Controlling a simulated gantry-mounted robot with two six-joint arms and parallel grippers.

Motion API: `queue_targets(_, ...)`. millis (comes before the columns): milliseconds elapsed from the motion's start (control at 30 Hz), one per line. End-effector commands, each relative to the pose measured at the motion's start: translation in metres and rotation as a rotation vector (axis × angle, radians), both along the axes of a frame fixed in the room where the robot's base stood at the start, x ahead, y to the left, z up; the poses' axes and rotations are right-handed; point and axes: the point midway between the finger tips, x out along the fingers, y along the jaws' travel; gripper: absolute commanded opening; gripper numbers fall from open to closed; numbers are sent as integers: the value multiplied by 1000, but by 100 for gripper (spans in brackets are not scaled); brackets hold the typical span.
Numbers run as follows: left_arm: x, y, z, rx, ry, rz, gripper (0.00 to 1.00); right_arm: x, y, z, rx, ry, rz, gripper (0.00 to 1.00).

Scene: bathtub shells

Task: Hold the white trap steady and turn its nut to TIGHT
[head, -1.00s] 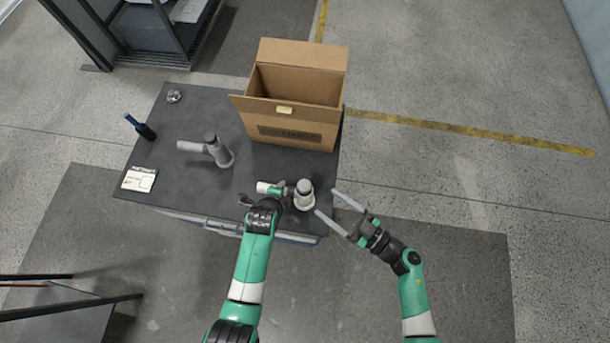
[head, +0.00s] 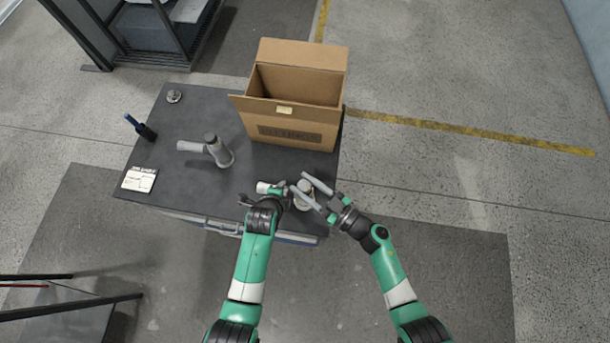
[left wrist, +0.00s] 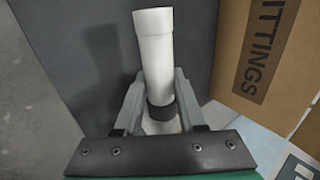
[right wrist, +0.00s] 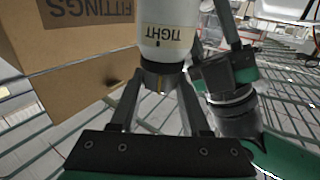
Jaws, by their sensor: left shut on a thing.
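The white trap (head: 305,187) stands near the table's front edge, its side pipe pointing left. My left gripper (head: 277,189) is shut on that white pipe. In the left wrist view the pipe (left wrist: 154,45) rises between the fingers, a dark collar at its lower part. My right gripper (head: 299,181) is open, its two fingers apart over the trap. In the right wrist view the trap's white body (right wrist: 165,14) carries an upside-down TIGHT label (right wrist: 163,37). Its dark grey nut (right wrist: 163,80) with a yellow mark lies between the finger ends. Finger contact cannot be told.
A cardboard box (head: 292,128) stands open behind the trap. A grey trap (head: 214,149) is farther left on the dark table (head: 185,118). A blue-and-black tool (head: 141,128), a white card (head: 139,179) and a small metal part (head: 174,96) lie at the left.

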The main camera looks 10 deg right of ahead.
Motion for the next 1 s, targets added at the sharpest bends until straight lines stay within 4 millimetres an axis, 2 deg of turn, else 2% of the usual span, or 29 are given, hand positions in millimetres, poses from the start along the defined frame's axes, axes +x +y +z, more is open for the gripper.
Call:
queue_targets(33, 0, 0, 0, 0, -1, 0, 0, 0, 0, 0, 0, 0, 1, 28)
queue_targets(200, 0, 0, 0, 0, -1, 0, 0, 0, 0, 0, 0, 0, 1, 0)
queue_targets(367, 0, 0, 0, 0, -1, 0, 0, 1, 0, 0, 0, -1, 13, 0)
queue_targets(667, 0, 0, 0, 0, -1, 0, 0, 1, -1, 0, -1, 1, 181, 0)
queue_targets(933, 0, 0, 0, 0, -1, 0, 0, 0, 0, 0, -1, 1, 192, 0)
queue_targets(967, 0, 0, 0, 0, -1, 0, 0, 0, 0, 0, -1, 1, 192, 47)
queue_targets(1000, 0, 0, 0, 0, -1, 0, 0, 0, 0, 0, -1, 1, 191, 54)
